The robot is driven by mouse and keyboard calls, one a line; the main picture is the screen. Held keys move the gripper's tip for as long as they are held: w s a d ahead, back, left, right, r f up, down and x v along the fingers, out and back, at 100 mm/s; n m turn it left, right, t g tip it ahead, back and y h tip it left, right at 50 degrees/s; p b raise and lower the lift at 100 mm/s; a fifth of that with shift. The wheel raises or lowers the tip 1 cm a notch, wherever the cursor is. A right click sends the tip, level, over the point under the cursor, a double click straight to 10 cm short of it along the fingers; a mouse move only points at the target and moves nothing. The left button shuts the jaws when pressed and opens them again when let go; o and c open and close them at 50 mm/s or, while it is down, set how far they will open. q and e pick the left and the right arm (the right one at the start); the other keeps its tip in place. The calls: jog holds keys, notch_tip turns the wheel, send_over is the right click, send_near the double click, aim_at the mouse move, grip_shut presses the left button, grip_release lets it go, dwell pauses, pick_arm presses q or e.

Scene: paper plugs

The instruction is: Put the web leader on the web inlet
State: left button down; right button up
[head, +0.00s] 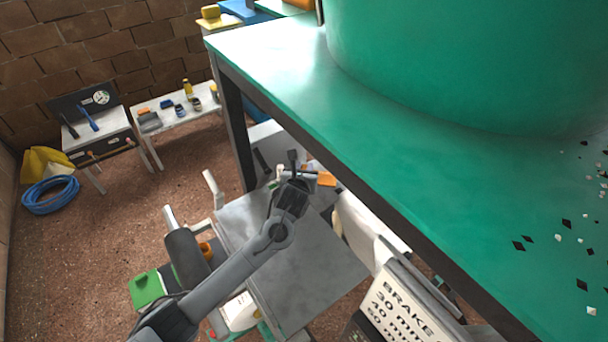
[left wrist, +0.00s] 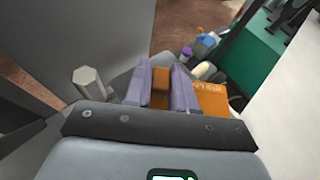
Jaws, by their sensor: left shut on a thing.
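My left gripper (head: 293,163) reaches over the grey machine table, beside the green bench's edge. In the left wrist view its two purple-grey fingers (left wrist: 160,88) are shut on an orange-brown piece (left wrist: 160,84), which seems to be the web leader. An orange panel with white lettering (left wrist: 212,100) shows just right of the fingers; I cannot tell whether it joins the held piece. A small orange patch (head: 326,179) also shows right of the gripper in the head view. I cannot make out the web inlet for certain. My right gripper is not in view.
A green-topped bench (head: 270,60) with a large green drum (head: 470,60) fills the upper right. A grey plate (head: 295,265) lies under my left arm. A sign reading BRAKE (head: 405,305) stands at the lower right. A grey post (left wrist: 90,82) stands left of the fingers.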

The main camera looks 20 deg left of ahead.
pick_arm(q)
notch_tip(320, 180, down, 2)
jog(key=shift+f, duration=0.1)
jog(key=c, duration=0.9)
grip_release()
jog(key=shift+f, duration=0.1)
jog(key=shift+c, duration=0.2)
jog(key=shift+s+r, duration=0.2)
jog(key=shift+r, duration=0.1)
jog(key=p+v, duration=0.2)
jog(key=v, duration=0.8)
jog(key=shift+s+r, duration=0.1)
jog(key=shift+r, duration=0.05)
jog(key=shift+s+d+r, duration=0.15)
jog(key=shift+s, duration=0.5)
